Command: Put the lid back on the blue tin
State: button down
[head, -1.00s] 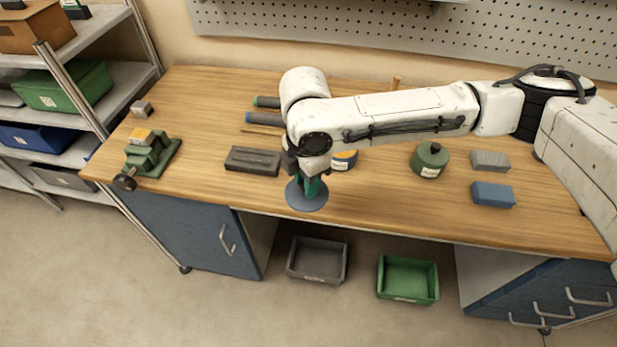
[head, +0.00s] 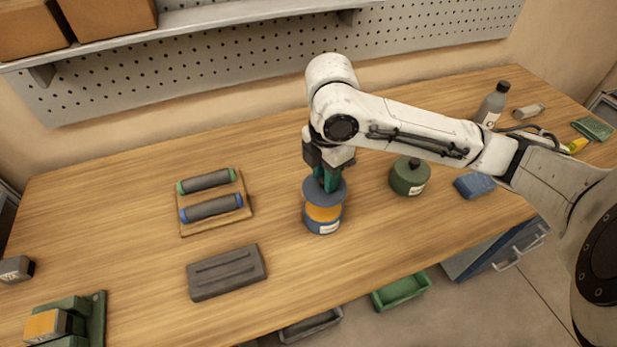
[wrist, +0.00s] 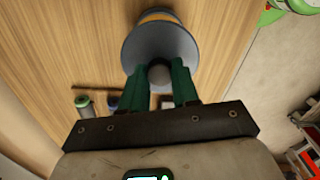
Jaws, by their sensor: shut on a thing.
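The blue tin (head: 323,226) stands upright on the workbench, with an orange band and a white label. My gripper (head: 327,181) is directly above it, pointing down, its green fingers shut on the knob of the blue-grey lid (head: 311,192). The lid is roughly level over the tin and hides its top; I cannot tell whether they touch. In the wrist view the fingers (wrist: 159,78) grip the lid's round grey knob, with the lid disc (wrist: 160,42) behind it. A bit of the tin's orange side (wrist: 160,15) shows past the lid's edge.
A dark green tin (head: 409,178) with a knob stands right of the blue tin, and a blue block (head: 475,187) lies beyond it. A dark grey block (head: 227,273) and a wooden board (head: 240,221) with two rollers are at left. Bare bench lies between.

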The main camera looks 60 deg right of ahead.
aim_at(324, 193)
jog(key=shift+d+f, duration=0.15)
jog(key=shift+f+b, duration=2.65)
jog(key=shift+f, duration=0.35)
jog(key=shift+f, duration=0.15)
jog(key=c, duration=0.8)
grip_release()
jog(key=shift+o, duration=0.4)
jog(key=o, duration=0.4)
jog(key=shift+o, duration=0.2)
